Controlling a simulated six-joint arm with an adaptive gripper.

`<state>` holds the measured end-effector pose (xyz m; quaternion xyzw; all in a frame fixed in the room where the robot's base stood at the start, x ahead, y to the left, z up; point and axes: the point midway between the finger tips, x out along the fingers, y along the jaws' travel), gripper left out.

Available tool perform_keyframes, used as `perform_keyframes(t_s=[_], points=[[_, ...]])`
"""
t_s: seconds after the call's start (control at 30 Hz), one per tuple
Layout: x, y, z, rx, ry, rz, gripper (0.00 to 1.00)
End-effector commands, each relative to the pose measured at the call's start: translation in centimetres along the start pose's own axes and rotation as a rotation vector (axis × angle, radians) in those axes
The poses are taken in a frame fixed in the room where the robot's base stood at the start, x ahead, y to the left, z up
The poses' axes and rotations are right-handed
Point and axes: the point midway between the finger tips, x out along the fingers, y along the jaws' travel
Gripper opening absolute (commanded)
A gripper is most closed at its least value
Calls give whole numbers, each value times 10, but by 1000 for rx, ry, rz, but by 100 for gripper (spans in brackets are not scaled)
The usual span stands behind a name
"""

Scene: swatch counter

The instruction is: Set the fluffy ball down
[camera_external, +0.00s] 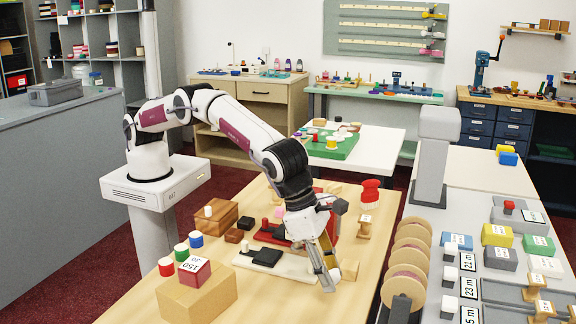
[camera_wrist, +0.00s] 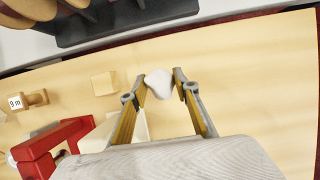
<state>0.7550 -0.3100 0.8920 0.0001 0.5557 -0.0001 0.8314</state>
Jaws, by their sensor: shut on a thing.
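The fluffy ball (camera_wrist: 159,84) is a small white, slightly lumpy puff in the wrist view. It sits between the tips of my gripper (camera_wrist: 160,92), whose two yellow-and-grey fingers are closed on its sides. In the external view my gripper (camera_external: 327,272) points down low over the front part of the wooden table (camera_external: 322,305). I cannot tell whether the ball touches the tabletop.
A wooden cube (camera_wrist: 104,84) lies left of the ball in the wrist view. A labelled wooden spool (camera_external: 363,227), a red clamp-like object (camera_wrist: 52,148) and a dark rack with discs (camera_external: 405,270) stand nearby. The table right of the ball in the wrist view is bare.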

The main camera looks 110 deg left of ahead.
Motion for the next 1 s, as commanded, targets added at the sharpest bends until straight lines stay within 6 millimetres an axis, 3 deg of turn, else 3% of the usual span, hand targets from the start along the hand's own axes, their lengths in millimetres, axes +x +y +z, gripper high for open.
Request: perform_keyframes(t_s=[0.37,0.8,1.0], points=[[2,0,-1,0,0,0,20],[38,0,-16,-1,1,1,20],[46,1,-20,-2,0,1,20]])
